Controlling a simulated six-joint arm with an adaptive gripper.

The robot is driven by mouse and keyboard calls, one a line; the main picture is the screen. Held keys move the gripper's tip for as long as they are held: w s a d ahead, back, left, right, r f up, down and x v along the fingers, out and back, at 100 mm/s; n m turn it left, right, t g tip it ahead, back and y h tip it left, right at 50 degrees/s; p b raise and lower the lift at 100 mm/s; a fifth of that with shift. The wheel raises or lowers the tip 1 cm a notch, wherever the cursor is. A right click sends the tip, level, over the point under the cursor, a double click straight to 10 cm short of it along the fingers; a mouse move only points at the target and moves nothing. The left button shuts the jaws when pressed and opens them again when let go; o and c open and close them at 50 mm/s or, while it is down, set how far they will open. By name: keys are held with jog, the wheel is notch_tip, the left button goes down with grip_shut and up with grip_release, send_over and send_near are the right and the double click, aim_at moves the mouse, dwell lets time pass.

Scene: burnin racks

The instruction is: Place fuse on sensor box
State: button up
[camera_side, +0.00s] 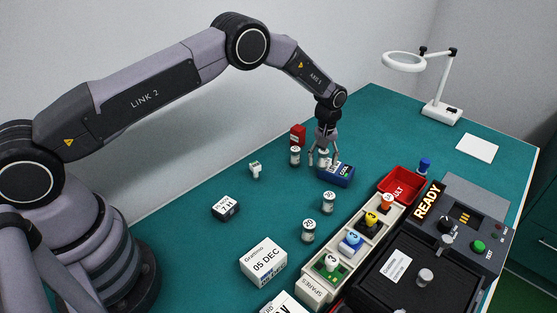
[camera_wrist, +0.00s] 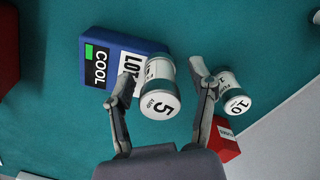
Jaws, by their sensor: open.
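A white and grey fuse marked 5 AMP (camera_wrist: 160,104) stands between the two open fingers of my gripper (camera_wrist: 164,78). It also shows in the side view (camera_side: 322,158). Both fingers look apart from it. A blue box (camera_wrist: 121,58) with LOT and COOL labels lies right beside or under the fuse; I cannot tell which. In the side view the blue box (camera_side: 336,176) is just right of my gripper (camera_side: 323,163). No box reads legibly as a sensor box. A second fuse, marked 10 (camera_wrist: 238,104), stands to the right of my gripper in the wrist view.
A small red box (camera_side: 298,135) stands behind the fuses. Fuses marked 30 (camera_side: 328,202) and 20 (camera_side: 308,231) stand nearer. A tray (camera_side: 317,288) of coloured parts, a red bin (camera_side: 402,177) and a READY console (camera_side: 480,207) lie right.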

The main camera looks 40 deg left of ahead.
notch_tip(320, 180, up, 16)
jog(key=f, duration=0.1)
notch_tip(320, 180, up, 10)
jog(key=m+t, duration=0.1)
jog(key=m, duration=0.1)
send_over(321, 151)
jog(key=s+a, duration=0.2)
jog(key=s, duration=0.2)
jog(key=s+a+r+m+t, duration=0.1)
jog(key=s+a+r, duration=0.2)
jog(key=s+r, duration=0.45)
jog(key=s+a+r+m+t, duration=0.25)
jog(key=s+r, duration=0.45)
jog(key=s, duration=0.6)
jog(key=s+f+m, duration=0.1)
jog(key=s, duration=0.7)
jog(key=s+a+f+m+t, duration=0.1)
jog(key=s+f+m, duration=0.1)
jog(key=s, duration=0.6)
jog(key=shift+s+a, duration=0.3)
jog(key=shift+s, duration=0.1)
jog(key=shift+o, duration=0.5)
jog(key=shift+r+m, duration=0.1)
jog(key=shift+m, duration=0.15)
